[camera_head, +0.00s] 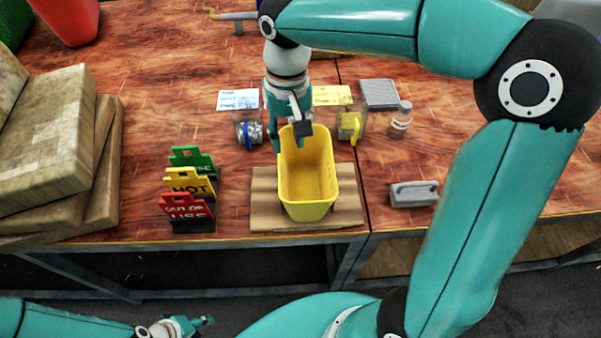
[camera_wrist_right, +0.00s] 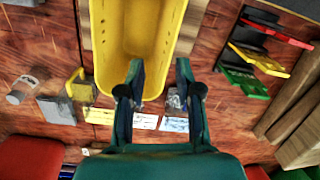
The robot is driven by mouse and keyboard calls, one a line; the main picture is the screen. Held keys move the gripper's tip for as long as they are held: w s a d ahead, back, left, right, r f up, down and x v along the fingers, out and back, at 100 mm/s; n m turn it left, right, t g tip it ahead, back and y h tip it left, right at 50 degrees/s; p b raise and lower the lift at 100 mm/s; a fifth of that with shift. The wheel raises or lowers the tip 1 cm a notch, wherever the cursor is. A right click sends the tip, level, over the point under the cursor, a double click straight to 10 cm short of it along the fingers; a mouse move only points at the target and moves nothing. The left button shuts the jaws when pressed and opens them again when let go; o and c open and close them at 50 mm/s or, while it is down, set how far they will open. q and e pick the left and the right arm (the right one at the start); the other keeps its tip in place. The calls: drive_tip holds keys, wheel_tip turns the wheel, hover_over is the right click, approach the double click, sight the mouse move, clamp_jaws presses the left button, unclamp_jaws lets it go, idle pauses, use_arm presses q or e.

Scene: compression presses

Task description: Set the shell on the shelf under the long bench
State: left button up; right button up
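The shell appears to be the yellow open tub (camera_head: 307,185), standing upright on a wooden board (camera_head: 262,211) at the bench's front edge. It also shows in the right wrist view (camera_wrist_right: 135,35). My right gripper (camera_head: 289,136) is at its far left corner, fingers pointing down. In the right wrist view, the fingers (camera_wrist_right: 160,70) are apart, one over the tub's inside and one outside its side wall. I cannot tell whether they touch it. My left gripper (camera_head: 185,325) is low at the bottom left, away from the tub; its fingers are too small to read.
Colored sign stands (camera_head: 188,190) are left of the tub, thick wooden blocks (camera_head: 45,140) farther left. A brown surface (camera_head: 400,262) shows below the right benchtop; dark floor shows below the left one.

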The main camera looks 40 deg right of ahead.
drive_tip(key=s+d+r+m+t, duration=0.1)
drive_tip(key=s+d+r+m, duration=0.3)
drive_tip(key=d, duration=0.5)
drive_tip(key=n, duration=0.1)
hover_over(327, 174)
drive_tip(key=shift+y, duration=0.3)
drive_tip(key=f, duration=1.2)
drive_tip(key=shift+w+d+f, duration=0.2)
drive_tip(key=shift+d+f, duration=0.05)
drive_tip(key=shift+f, duration=0.05)
drive_tip(key=f, duration=0.4)
drive_tip(key=shift+s+f, duration=0.25)
drive_tip(key=shift+f, duration=0.05)
drive_tip(key=shift+w+a+f, duration=0.1)
drive_tip(key=shift+f, duration=0.3)
clamp_jaws()
